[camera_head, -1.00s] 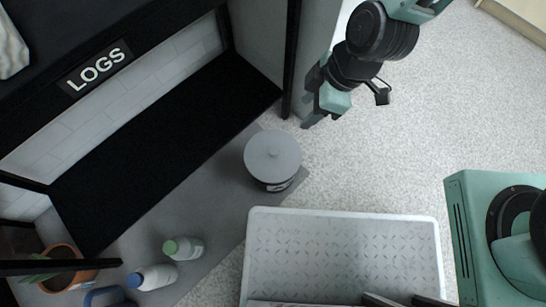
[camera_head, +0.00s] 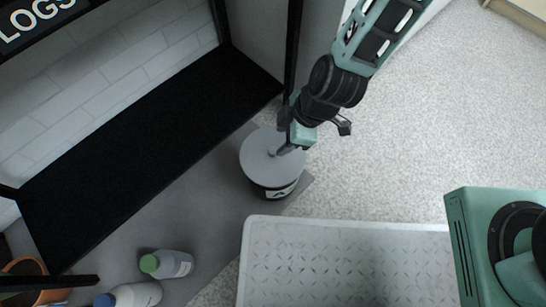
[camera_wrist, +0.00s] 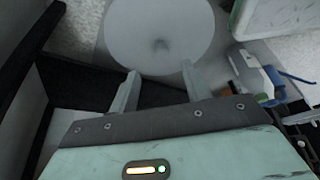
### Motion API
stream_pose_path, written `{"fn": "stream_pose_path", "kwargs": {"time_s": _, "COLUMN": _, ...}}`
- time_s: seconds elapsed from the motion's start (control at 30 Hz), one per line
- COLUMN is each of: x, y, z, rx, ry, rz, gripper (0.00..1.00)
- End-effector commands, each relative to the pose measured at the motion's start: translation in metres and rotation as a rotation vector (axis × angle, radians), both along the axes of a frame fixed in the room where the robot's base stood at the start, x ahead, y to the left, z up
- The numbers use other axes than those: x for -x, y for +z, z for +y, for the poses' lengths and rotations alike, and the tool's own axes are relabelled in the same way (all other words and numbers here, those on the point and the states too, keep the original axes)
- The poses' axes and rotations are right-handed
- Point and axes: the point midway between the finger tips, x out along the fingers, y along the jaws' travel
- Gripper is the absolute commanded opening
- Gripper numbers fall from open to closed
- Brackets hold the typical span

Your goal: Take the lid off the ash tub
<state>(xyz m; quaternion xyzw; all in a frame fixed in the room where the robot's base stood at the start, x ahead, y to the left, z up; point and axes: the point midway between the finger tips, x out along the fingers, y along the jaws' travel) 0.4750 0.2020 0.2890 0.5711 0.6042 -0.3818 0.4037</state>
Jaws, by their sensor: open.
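The ash tub (camera_head: 279,191) is a dark round tub with a pale label on its front, standing on the grey slab.
A black post (camera_head: 292,50) of the log rack rises close behind the tub. A grey tray-like platform (camera_head: 350,260) lies in front. A green-capped bottle (camera_head: 167,264), a blue-capped bottle (camera_head: 130,295) and a plant pot (camera_head: 25,270) stand to the left.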

Motion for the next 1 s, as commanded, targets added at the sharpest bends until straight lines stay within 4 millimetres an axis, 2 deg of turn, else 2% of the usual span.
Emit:
{"fn": "stream_pose_path", "kwargs": {"time_s": 0.17, "x": 0.001, "y": -0.01, "z": 0.004, "rx": -0.001, "ry": 0.001, "rz": 0.0, "gripper": 0.48}}
{"fn": "stream_pose_path", "kwargs": {"time_s": 0.5, "x": 0.004, "y": -0.049, "z": 0.016, "rx": -0.001, "ry": 0.0, "rz": 0.001, "gripper": 0.48}}
{"fn": "stream_pose_path", "kwargs": {"time_s": 0.87, "x": 0.004, "y": -0.053, "z": 0.02, "rx": 0.0, "ry": 0.001, "rz": 0.0, "gripper": 0.48}}
{"fn": "stream_pose_path", "kwargs": {"time_s": 0.9, "x": 0.004, "y": -0.053, "z": 0.02, "rx": 0.0, "ry": 0.001, "rz": 0.0, "gripper": 0.45}}
{"fn": "stream_pose_path", "kwargs": {"time_s": 1.0, "x": 0.004, "y": -0.053, "z": 0.02, "rx": 0.0, "ry": 0.001, "rz": 0.0, "gripper": 0.18}}
